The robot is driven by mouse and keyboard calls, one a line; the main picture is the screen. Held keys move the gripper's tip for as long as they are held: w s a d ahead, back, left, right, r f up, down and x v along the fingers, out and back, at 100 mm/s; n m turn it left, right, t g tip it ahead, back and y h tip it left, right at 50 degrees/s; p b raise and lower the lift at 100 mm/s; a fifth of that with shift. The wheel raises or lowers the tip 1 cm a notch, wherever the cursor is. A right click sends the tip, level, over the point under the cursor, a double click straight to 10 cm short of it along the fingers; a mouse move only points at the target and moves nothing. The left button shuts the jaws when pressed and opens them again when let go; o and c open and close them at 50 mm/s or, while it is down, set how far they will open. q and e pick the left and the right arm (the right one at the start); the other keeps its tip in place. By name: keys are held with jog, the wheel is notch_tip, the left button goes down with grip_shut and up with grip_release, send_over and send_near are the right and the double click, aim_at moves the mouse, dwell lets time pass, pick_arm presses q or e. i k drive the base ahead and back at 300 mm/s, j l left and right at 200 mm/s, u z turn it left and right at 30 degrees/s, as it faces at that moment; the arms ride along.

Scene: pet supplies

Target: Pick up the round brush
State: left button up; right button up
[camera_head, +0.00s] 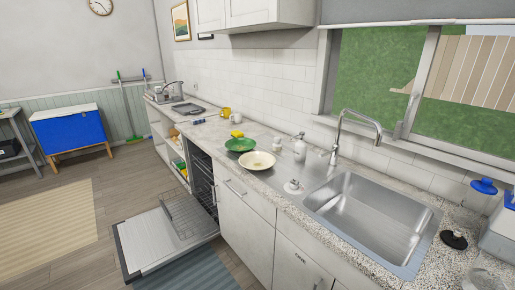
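No object in the head view is clearly identifiable as the round brush. A small white round item with a knob on top (293,187) sits on the counter at the left edge of the sink; it could be a round brush, but it is too small to tell. A black round item (454,239) lies on the counter right of the sink; I cannot tell what it is. Neither my left nor my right gripper is in view.
The counter holds a steel sink (365,205), faucet (350,135), white soap bottle (300,148), cream bowl (257,162) and green bowl (240,145). A blue-topped item (484,186) is at far right. The open dishwasher door (160,238) juts over the floor.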

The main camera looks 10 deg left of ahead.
aim_at(277, 146)
jog(key=i+j+u, duration=0.1)
jog(key=j, duration=0.3)
jog(key=i+j+u, duration=0.1)
jog(key=i+j, duration=0.15)
jog(key=i+j+u, duration=0.1)
jog(key=j, duration=0.4)
jog(key=i+j+u, duration=0.15)
jog(key=i+j, duration=0.1)
jog(key=j, duration=0.1)
